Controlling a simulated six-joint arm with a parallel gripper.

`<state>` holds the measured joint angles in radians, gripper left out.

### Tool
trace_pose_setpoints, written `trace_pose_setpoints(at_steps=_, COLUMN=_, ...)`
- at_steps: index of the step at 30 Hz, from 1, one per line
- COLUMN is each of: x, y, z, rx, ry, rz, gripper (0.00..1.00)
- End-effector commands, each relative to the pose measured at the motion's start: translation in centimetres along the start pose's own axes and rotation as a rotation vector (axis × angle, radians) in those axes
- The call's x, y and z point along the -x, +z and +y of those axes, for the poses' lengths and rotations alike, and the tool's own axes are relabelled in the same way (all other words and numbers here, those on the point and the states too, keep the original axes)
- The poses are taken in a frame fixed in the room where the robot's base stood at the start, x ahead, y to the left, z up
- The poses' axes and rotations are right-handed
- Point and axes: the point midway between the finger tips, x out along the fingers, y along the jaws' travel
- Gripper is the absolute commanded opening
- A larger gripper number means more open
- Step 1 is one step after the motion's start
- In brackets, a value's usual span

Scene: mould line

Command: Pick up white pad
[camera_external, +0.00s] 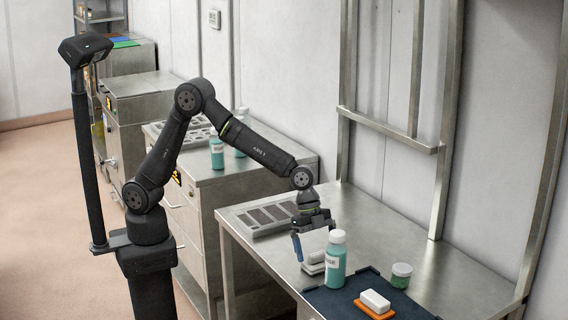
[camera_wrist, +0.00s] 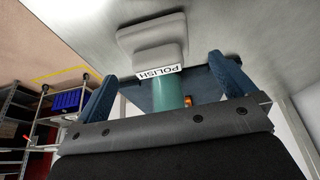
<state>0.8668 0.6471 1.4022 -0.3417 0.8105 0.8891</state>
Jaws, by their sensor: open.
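A white-grey pad with a raised block on a wider base (camera_external: 314,262) lies on the steel table, just below my gripper (camera_external: 312,245). In the wrist view the pad (camera_wrist: 150,35) is ahead of the fingers, and a label reading POLISH shows upside down at its near edge. My gripper (camera_wrist: 163,88) is open, its two blue fingertips apart with nothing held between them. A pale flat panel shows between the fingers in the external view; I cannot tell what it belongs to. A second white block (camera_external: 375,299) with an orange base lies on a dark mat.
A teal bottle with a white cap (camera_external: 335,265) stands close to the right of the pad. A small green jar (camera_external: 401,276) stands farther right. The dark mat (camera_external: 340,299) lies at the front. A grey tray (camera_external: 262,217) lies behind left. The table's right side is clear.

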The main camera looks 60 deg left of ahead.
Motion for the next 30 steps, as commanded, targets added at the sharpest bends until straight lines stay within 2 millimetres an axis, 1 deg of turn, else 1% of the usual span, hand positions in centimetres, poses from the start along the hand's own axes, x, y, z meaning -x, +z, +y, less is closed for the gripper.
trace_pose_setpoints(at_steps=1, x=-0.9, y=0.1, z=0.1, rx=0.0, ry=0.003, rz=-0.003, gripper=1.0)
trace_pose_setpoints(at_steps=6, x=-3.4, y=0.2, z=0.2, rx=0.0, ry=0.003, rz=-0.003, gripper=1.0)
trace_pose_setpoints(at_steps=9, x=-4.0, y=0.1, z=0.2, rx=0.0, ry=0.001, rz=-0.001, gripper=1.0)
trace_pose_setpoints(at_steps=14, x=-4.0, y=0.1, z=0.2, rx=0.0, ry=0.0, rz=-0.001, gripper=1.0)
trace_pose_setpoints(at_steps=17, x=-4.0, y=0.1, z=0.2, rx=0.0, ry=0.0, rz=-0.001, gripper=0.82)
trace_pose_setpoints(at_steps=18, x=-4.0, y=0.1, z=0.2, rx=0.0, ry=0.0, rz=-0.001, gripper=0.74)
trace_pose_setpoints(at_steps=20, x=-4.0, y=0.1, z=0.2, rx=0.0, ry=0.001, rz=-0.001, gripper=0.63)
trace_pose_setpoints(at_steps=21, x=-4.0, y=0.2, z=0.2, rx=0.0, ry=0.001, rz=-0.001, gripper=0.55)
trace_pose_setpoints(at_steps=22, x=-4.0, y=0.2, z=0.2, rx=0.0, ry=0.001, rz=-0.001, gripper=0.54)
trace_pose_setpoints(at_steps=30, x=-3.8, y=0.1, z=0.1, rx=0.0, ry=0.0, rz=-0.001, gripper=0.54)
